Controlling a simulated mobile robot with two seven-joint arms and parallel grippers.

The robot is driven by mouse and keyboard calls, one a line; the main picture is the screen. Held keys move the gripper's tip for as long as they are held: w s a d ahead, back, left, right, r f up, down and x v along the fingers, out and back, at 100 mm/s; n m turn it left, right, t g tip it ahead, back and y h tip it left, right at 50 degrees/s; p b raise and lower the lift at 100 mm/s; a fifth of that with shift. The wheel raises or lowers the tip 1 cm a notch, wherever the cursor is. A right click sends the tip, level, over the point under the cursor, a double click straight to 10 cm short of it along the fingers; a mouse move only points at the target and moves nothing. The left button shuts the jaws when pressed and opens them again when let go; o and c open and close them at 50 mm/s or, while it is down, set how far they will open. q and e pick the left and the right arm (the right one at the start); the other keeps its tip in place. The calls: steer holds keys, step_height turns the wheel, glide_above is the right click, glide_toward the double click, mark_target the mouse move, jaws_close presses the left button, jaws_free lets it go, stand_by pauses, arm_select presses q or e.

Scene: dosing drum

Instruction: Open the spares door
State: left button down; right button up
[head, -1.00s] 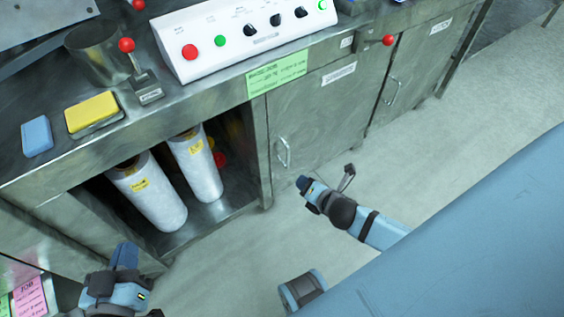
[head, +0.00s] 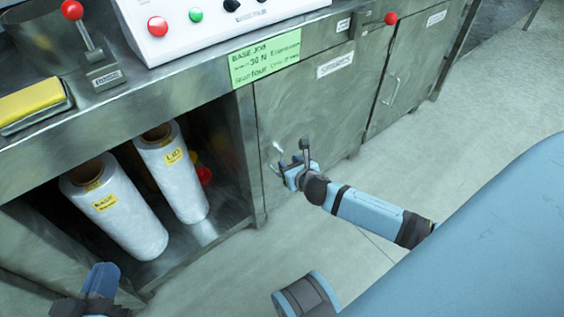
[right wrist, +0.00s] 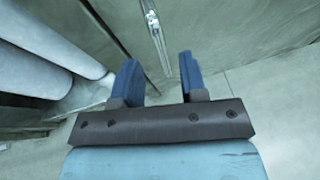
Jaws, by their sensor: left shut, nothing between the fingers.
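The spares door (head: 310,105) is a grey metal cabinet door with a white label, and it is shut. Its upright metal handle (head: 272,157) sits near the door's left edge, partly hidden by my right gripper (head: 287,165). In the right wrist view, the right gripper (right wrist: 160,80) is open, with two blue fingers apart and nothing between them. The handle (right wrist: 155,32) shows just beyond the fingertips, roughly in line with the gap; contact cannot be told. My left gripper (head: 102,280) is shut and empty at the lower left, in front of the open shelf bay.
Two white rolls, marked base (head: 122,215) and lid (head: 172,175), stand in the open bay left of the door. Above is the counter with a white control panel (head: 205,30). Another shut door (head: 408,75) is at right. The floor in front is clear.

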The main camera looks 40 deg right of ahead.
mark_target(283, 159)
steer(key=b+x, duration=0.1)
steer(key=x, duration=0.3)
steer(key=shift+w+f, duration=0.2)
steer(key=shift+f, duration=0.05)
steer(key=shift+w+f+b, duration=0.1)
steer(key=shift+w+b, duration=0.25)
steer(key=shift+w, duration=0.15)
arm_select(q)
steer(key=shift+w+a+r+m+t, duration=0.15)
steer(key=shift+w+a+m+t, duration=0.3)
steer(key=shift+w+m, duration=0.25)
arm_select(e)
jaws_close()
